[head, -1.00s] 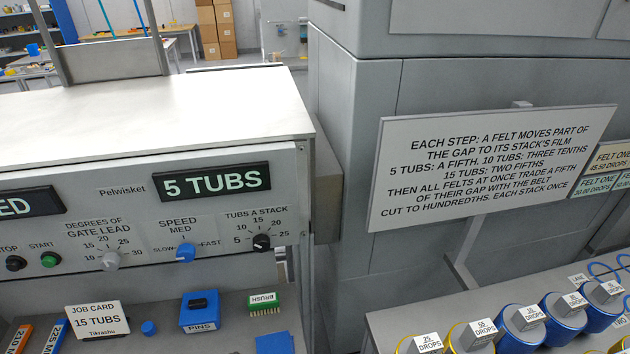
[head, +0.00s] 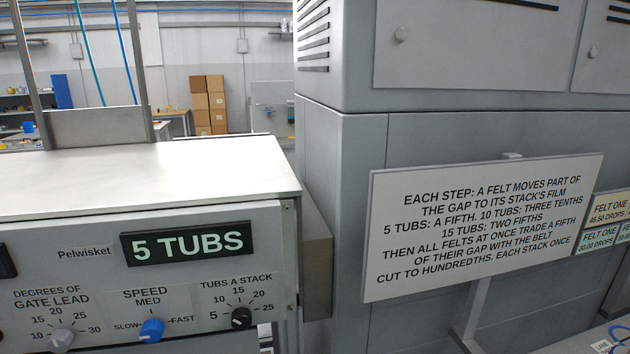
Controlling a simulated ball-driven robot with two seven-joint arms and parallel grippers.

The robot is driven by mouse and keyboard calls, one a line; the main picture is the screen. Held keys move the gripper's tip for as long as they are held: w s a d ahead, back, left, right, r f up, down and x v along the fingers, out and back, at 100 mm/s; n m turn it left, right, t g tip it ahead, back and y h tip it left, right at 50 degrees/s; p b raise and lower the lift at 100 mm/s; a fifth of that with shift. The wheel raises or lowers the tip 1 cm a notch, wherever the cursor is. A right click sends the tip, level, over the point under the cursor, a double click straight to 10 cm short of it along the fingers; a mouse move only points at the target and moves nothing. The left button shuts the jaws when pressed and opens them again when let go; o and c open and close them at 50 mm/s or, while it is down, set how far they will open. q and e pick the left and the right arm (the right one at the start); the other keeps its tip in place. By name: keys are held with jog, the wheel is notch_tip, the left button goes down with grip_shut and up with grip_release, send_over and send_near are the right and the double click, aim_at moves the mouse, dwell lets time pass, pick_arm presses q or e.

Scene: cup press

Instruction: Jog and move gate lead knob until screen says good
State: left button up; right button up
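The grey gate lead knob (head: 61,340) sits at the bottom left of the panel, under a scale marked 10 to 30. Its pointer direction is hard to read at the frame's lower edge. The screen (head: 187,243) above the panel reads "5 TUBS". The blue speed knob (head: 151,330) stands near MED. The black tubs-a-stack knob (head: 241,317) is at the right of the panel, its mark seeming to point toward 5. A second screen is cut off at the left edge. Neither gripper shows.
A sign (head: 482,228) with step rules stands at the right before a large grey cabinet (head: 345,150). Small felt cards (head: 609,207) hang at the right edge. The machine's flat top (head: 150,175) is clear. Cardboard boxes (head: 208,103) stand far behind.

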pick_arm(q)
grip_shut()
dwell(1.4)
